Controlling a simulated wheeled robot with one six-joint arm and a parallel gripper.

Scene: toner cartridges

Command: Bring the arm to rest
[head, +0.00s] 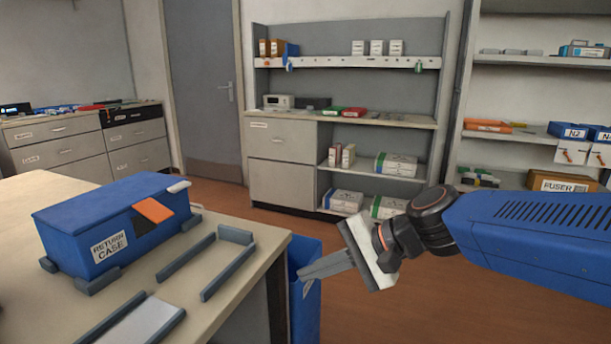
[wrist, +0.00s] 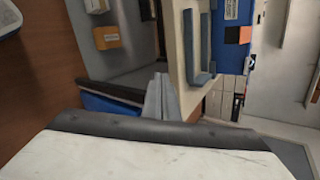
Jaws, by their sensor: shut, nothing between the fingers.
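My gripper (head: 328,265) is in the head view, at the end of my blue arm reaching in from the right. Its grey fingers are together and empty, pointing left toward the table's right edge. They are above or beside a blue bin (head: 306,300) on the floor; the exact gap cannot be told. In the wrist view the shut fingers (wrist: 162,98) show in the middle, with the table edge beyond them.
A blue return case (head: 110,235) with an orange label stands on the table (head: 60,320) at left, near grey guide rails (head: 228,262). A shelf unit (head: 280,180) stands at the back, and stocked shelves (head: 540,60) at right. The brown floor (head: 450,310) between is clear.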

